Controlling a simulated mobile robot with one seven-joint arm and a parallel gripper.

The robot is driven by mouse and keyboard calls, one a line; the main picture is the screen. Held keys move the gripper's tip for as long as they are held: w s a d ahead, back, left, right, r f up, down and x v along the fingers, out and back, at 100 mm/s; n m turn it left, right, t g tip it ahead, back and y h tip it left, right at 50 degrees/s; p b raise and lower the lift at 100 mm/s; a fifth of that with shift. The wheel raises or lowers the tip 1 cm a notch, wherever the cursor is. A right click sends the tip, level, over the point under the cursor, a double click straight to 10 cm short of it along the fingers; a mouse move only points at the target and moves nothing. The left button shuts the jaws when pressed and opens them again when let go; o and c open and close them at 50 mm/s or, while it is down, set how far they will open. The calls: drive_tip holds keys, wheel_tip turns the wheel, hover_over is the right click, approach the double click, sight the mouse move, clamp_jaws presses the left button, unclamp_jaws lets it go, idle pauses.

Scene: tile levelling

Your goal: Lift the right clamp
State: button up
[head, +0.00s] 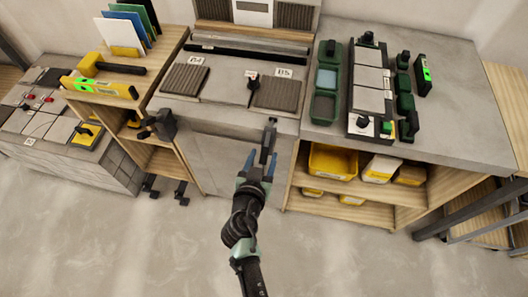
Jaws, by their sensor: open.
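The right clamp (268,138) is a slim dark grey piece at the front edge of the middle bench, upright, its lower end running down toward my gripper. My gripper (260,162) is open, with blue-green fingers, in front of the bench. Its fingertips appear to lie on either side of the clamp's lower end. Whether they touch it cannot be told. The left clamp (160,124) is a dark, bulkier shape at the left front corner of the same bench.
The middle bench (225,118) carries ribbed tiles (274,93) and a small dark knob piece (252,82). A green tray (327,85) and a rack of grey tiles (369,82) stand on the right counter. Yellow bins (332,161) fill the shelf below. The floor in front is clear.

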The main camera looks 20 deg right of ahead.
drive_tip(key=shift+x, duration=0.9)
clamp_jaws()
idle(0.9)
